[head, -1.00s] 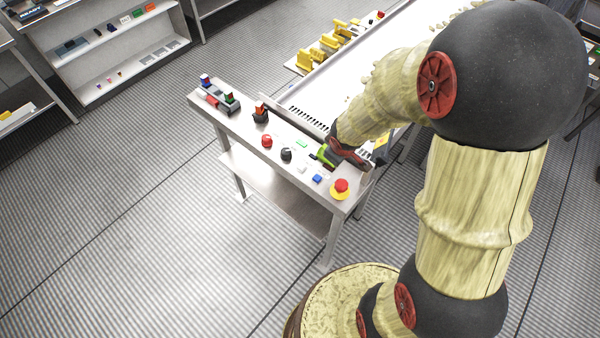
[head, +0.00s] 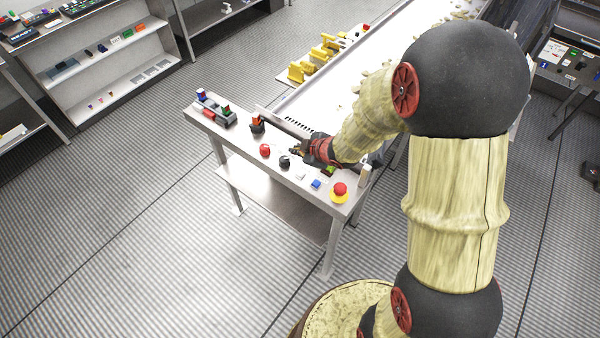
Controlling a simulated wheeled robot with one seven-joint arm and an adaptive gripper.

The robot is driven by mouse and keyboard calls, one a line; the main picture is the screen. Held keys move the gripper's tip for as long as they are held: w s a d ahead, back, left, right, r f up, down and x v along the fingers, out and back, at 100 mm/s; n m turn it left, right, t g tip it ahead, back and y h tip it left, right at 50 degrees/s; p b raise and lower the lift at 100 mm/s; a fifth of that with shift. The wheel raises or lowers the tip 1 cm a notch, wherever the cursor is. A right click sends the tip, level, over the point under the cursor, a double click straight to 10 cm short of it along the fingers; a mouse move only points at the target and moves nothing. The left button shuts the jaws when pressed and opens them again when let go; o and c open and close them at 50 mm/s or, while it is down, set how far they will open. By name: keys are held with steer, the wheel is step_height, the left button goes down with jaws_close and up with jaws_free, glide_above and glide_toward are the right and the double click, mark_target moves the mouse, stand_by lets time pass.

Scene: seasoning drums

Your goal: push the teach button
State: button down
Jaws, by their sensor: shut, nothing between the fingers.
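A narrow grey bench (head: 240,141) holds a row of controls. No label is legible, so I cannot tell which is the teach button. From left to right I see a red knob (head: 265,150), a black knob (head: 284,161), a small white button (head: 300,176), a blue button (head: 316,184) and a red mushroom button (head: 340,189) on a yellow base. My gripper (head: 295,150) is shut and empty, above the bench just behind the black knob. It hides the bench surface behind it. I cannot tell whether it touches anything.
A small dark switch with an orange top (head: 257,122) and a box with coloured parts (head: 224,115) stand at the bench's left end. A white conveyor (head: 345,75) with yellow pieces (head: 328,41) alongside lies behind. The floor in front is clear.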

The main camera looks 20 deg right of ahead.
mark_target(299, 174)
steer(key=shift+f+b, duration=4.1)
steer(key=shift+f, duration=0.3)
steer(key=shift+f, duration=0.15)
steer(key=shift+f, duration=0.25)
steer(key=shift+f+b, duration=0.45)
steer(key=shift+b, duration=0.2)
steer(key=shift+r+p, duration=0.9)
step_height(299, 174, up, 5)
steer(key=p, duration=0.5)
steer(key=shift+r, duration=0.1)
